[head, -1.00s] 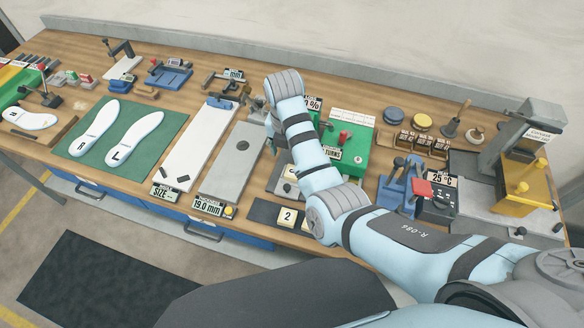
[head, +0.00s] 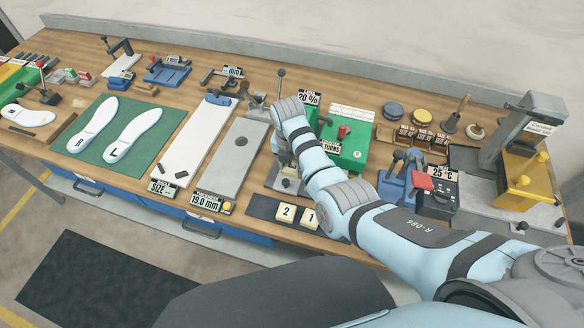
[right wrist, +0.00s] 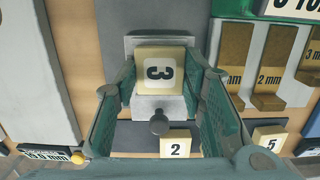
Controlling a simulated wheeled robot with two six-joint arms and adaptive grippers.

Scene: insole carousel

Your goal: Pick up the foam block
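A cream block marked 3 (right wrist: 160,70), which I take for the foam block, sits on a grey fixture with a dark knob in the right wrist view. In the head view my own right arm and wrist hide the block and most of the gripper; only the front of the grey fixture (head: 288,184) shows. My left gripper is not in view.
Smaller cream blocks stand on a dark strip in front, one marked 2 (head: 286,212) and another beside it (head: 309,218). A long grey plate (head: 232,160) lies to the left, a green machine (head: 348,150) to the right. Stepped gauge blocks (right wrist: 272,68) are right in the wrist view.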

